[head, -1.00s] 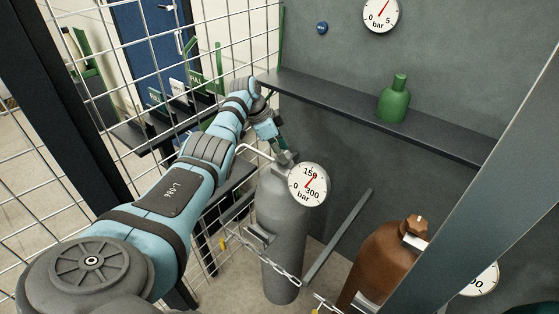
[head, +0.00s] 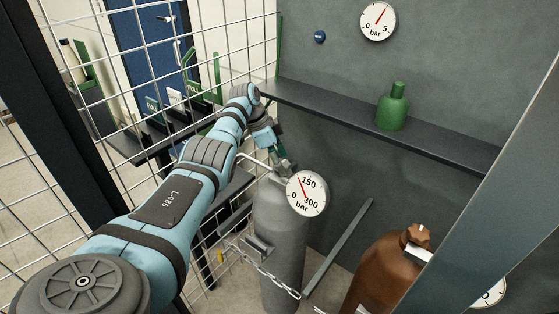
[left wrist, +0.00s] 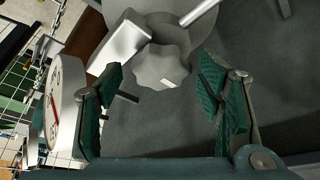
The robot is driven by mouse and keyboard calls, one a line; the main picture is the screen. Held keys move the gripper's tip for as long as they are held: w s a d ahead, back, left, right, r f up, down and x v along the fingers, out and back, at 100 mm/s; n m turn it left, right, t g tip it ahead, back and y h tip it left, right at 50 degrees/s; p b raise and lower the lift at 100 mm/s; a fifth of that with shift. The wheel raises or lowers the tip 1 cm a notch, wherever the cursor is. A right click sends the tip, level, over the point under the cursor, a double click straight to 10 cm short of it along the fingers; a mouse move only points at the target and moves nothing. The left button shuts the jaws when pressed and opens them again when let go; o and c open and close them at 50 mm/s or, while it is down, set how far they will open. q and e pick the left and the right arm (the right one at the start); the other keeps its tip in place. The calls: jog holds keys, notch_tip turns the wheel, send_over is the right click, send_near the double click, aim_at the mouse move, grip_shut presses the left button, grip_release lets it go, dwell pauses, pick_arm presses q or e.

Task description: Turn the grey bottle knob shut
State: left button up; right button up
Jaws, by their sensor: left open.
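The grey bottle (head: 280,232) stands upright behind a chain, with a round pressure gauge (head: 306,194) at its top. Its grey lobed knob (left wrist: 159,66) shows in the left wrist view, with a small pale mark on it. My left gripper (left wrist: 163,88) is open, with one green-padded finger on each side of the knob's near end and visible gaps to it. In the head view this gripper (head: 284,166) is at the bottle's top, and the knob is hard to make out there. My right gripper is not in view.
A brown bottle (head: 388,268) stands to the right, partly behind a grey post (head: 490,170). A dark shelf (head: 450,149) holds a green bottle (head: 393,107) on the back wall. Wire mesh (head: 130,90) closes off the left. A chain (head: 268,272) crosses the grey bottle.

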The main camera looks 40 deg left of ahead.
pick_arm(q)
jog(key=v, duration=1.2)
